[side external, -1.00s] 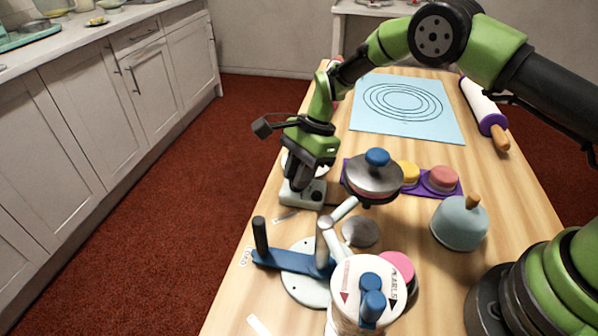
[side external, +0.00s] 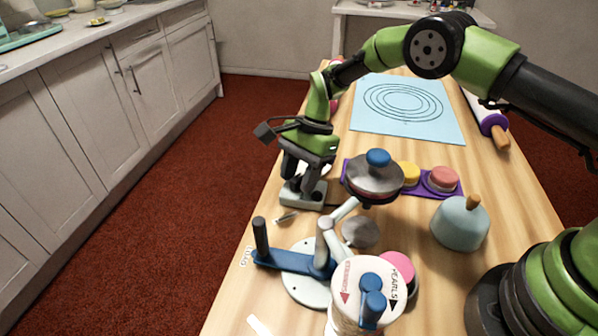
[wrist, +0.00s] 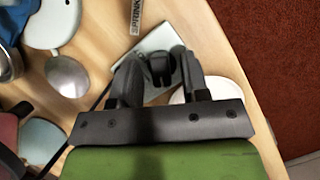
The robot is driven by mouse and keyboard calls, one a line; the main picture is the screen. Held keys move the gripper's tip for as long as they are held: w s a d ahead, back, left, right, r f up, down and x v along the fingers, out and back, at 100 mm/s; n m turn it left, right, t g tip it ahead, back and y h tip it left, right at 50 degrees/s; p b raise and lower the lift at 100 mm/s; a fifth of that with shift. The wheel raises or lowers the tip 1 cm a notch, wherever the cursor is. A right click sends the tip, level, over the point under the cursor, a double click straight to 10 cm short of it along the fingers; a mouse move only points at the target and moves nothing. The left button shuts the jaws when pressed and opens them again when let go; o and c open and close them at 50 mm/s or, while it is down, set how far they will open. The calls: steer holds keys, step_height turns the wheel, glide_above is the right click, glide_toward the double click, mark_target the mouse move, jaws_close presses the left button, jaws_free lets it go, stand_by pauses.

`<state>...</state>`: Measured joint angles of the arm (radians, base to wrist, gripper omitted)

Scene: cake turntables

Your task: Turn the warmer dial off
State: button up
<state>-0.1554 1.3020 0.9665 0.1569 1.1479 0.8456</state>
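The warmer is a small pale grey box (side external: 300,201) on the left edge of the wooden table, in the middle of the side view. In the wrist view its pale top (wrist: 163,40) lies under my fingertips. A black dial (wrist: 160,68) shows between the two dark fingers. My gripper (side external: 298,178) points down over the warmer; it also shows in the wrist view (wrist: 160,75). Its fingers are apart, one on each side of the dial, with narrow gaps visible. The dial's setting cannot be read. In the side view the fingers partly hide it.
A turntable with a blue arm (side external: 290,262) stands in front of the warmer. A blue-knobbed metal disc (side external: 374,176) is close on the right. A purple tray (side external: 450,188), a blue dome (side external: 460,224) and a sprinkle jar (side external: 366,290) are farther off. A blue mat (side external: 385,122) lies behind.

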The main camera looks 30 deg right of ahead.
steer(key=shift+r, duration=0.1)
steer(key=v, duration=1)
steer(key=s+d+r+n+t+h, duration=0.1)
steer(key=s+d+r+n+t, duration=0.15)
steer(key=s+r, duration=0.45)
steer(key=s+d+r+n+t, duration=0.1)
steer(key=s+r+n, duration=0.15)
steer(key=r, duration=0.75)
steer(key=s+d+n+t, duration=0.1)
steer(key=s+n+t, duration=0.1)
steer(key=s, duration=0.6)
steer(key=s+d+r+n+t+h, duration=0.1)
steer(key=s+d+n+t, duration=0.1)
steer(key=s, duration=0.7)
steer(key=shift+s+r+n+t, duration=0.3)
steer(key=shift+n+t, duration=0.15)
steer(key=shift+n, duration=0.45)
